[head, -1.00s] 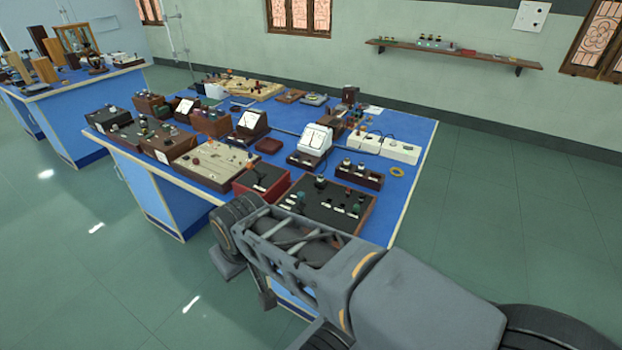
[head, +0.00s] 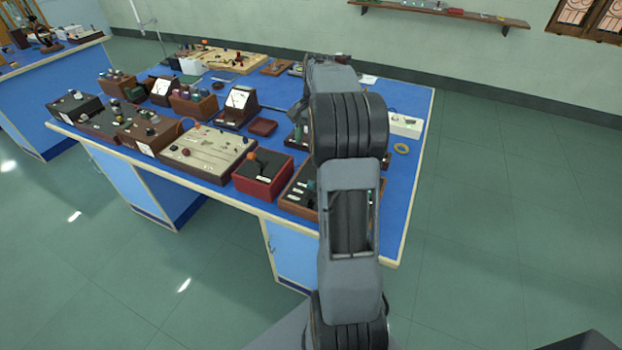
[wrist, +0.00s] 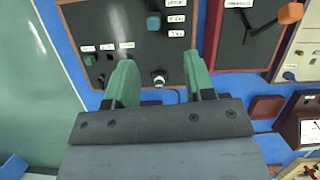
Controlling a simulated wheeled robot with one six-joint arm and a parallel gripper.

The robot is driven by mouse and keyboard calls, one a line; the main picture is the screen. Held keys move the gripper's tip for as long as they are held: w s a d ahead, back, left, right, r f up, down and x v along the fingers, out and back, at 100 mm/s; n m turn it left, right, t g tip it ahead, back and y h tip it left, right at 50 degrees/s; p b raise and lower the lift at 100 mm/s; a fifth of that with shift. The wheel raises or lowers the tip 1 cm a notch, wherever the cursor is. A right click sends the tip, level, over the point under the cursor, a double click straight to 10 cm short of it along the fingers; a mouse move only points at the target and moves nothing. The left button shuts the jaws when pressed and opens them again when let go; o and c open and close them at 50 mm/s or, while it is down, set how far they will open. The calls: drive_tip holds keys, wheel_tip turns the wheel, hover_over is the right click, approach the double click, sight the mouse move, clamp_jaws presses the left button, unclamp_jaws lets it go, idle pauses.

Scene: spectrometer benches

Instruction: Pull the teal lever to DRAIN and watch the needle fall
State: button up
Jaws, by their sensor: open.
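A dark control panel in a brown wooden case (wrist: 120,36) lies under my gripper in the wrist view. A teal lever top (wrist: 153,22) stands on it beside a column of small white labels (wrist: 176,18), too small to read surely. A silver knob (wrist: 158,79) shows between the fingers. In the head view my arm hides much of the panel (head: 300,191) and my gripper.
A red box (head: 263,184) with an orange lever (head: 252,156) stands left of the panel; the orange lever also shows in the wrist view (wrist: 290,13). A beige board (head: 205,153) and meters crowd the blue bench.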

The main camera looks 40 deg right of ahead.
sight(311, 182)
drive_tip(key=shift+m+y, duration=0.4)
drive_tip(key=shift+m, duration=0.2)
drive_tip(key=f, duration=0.4)
drive_tip(key=s+f, duration=0.1)
drive_tip(key=f, duration=0.4)
drive_tip(key=s+a+f, duration=0.1)
drive_tip(key=f, duration=0.4)
drive_tip(key=shift+s, duration=0.2)
drive_tip(key=shift+c, duration=0.5)
clamp_jaws()
